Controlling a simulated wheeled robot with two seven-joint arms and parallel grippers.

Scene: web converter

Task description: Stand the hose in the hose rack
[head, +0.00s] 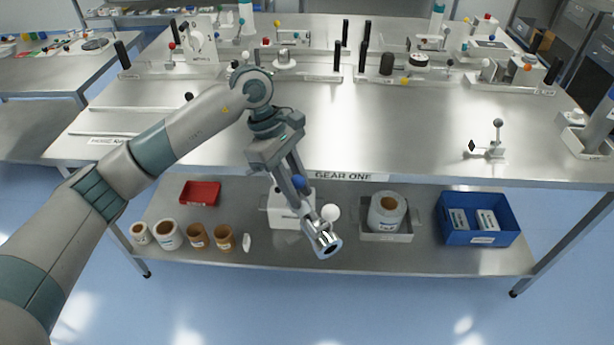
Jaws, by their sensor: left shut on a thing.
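My left gripper (299,192) points down in front of the table's front edge, above the lower shelf. It is shut on a shiny metal tube-like piece, which I take to be the hose (323,236). The hose hangs tilted, its round dark open end facing down and toward me. Its upper part is hidden by the fingers. Behind the fingers a white box-like holder (282,215) stands on the lower shelf, partly hidden. No label shows on it, so I cannot tell whether it is the hose rack. My right gripper is not in view.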

